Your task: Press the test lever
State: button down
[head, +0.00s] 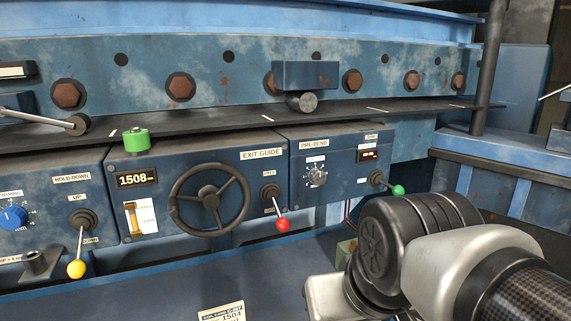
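No lever carries a readable "test" label, so I cannot tell which one is the test lever. A lever with a green knob (398,190) sticks out at the right of the PRE-BEND panel (335,185). A lever with a red knob (283,225) hangs down at the right of the EXIT GUIDE panel (255,175). A lever with a yellow knob (76,268) hangs down on the HOLD-DOWN panel at the left. My arm fills the lower right, in front of and below the green-knob lever. My gripper's fingers do not show.
A black handwheel (210,198) and a display reading 1508 (137,180) sit on the middle panel. A green cylinder (136,140) stands on its top edge. A dark ledge (230,115) runs above the panels. A paper tag (222,312) lies at the bottom.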

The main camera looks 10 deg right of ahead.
aim_at(397, 190)
jog(key=i+l, duration=0.1)
jog(key=l, duration=0.35)
jog(key=i+l, duration=0.1)
jog(key=l, duration=0.35)
jog(key=i+l, duration=0.1)
jog(key=l, duration=0.4)
jog(key=i+l, duration=0.1)
jog(key=l, duration=0.35)
jog(key=i+l, duration=0.1)
jog(key=l, duration=0.35)
